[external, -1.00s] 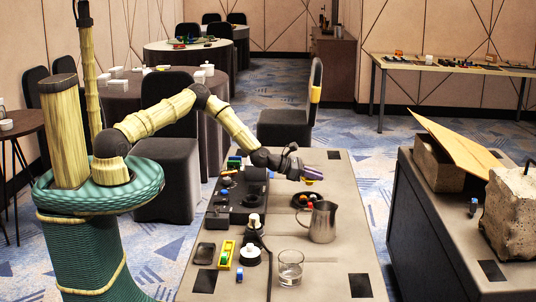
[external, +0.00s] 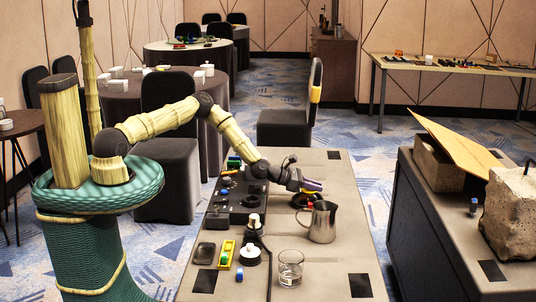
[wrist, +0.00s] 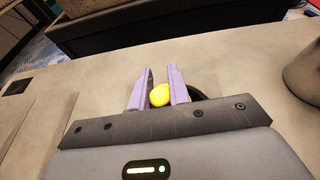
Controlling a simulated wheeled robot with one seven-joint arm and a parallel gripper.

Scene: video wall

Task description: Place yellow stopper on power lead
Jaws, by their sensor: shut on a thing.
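My gripper (external: 313,187) is low over the far right part of the near table, with its purple fingers pointing right. In the wrist view my gripper (wrist: 159,89) is shut on the yellow stopper (wrist: 160,96), a small rounded yellow thing between the fingers. A dark round dish (wrist: 198,94) shows behind the right finger. In the external view the dish (external: 299,202) is partly hidden by my gripper. A thin black cable, apparently the power lead (external: 267,254), runs along the table's front part, apart from my gripper.
A metal jug (external: 322,222) stands close in front of my gripper. A glass (external: 290,268), a yellow tray (external: 226,254) and a white-topped black pot (external: 250,254) are nearer the front. A dark panel (external: 240,207) lies left.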

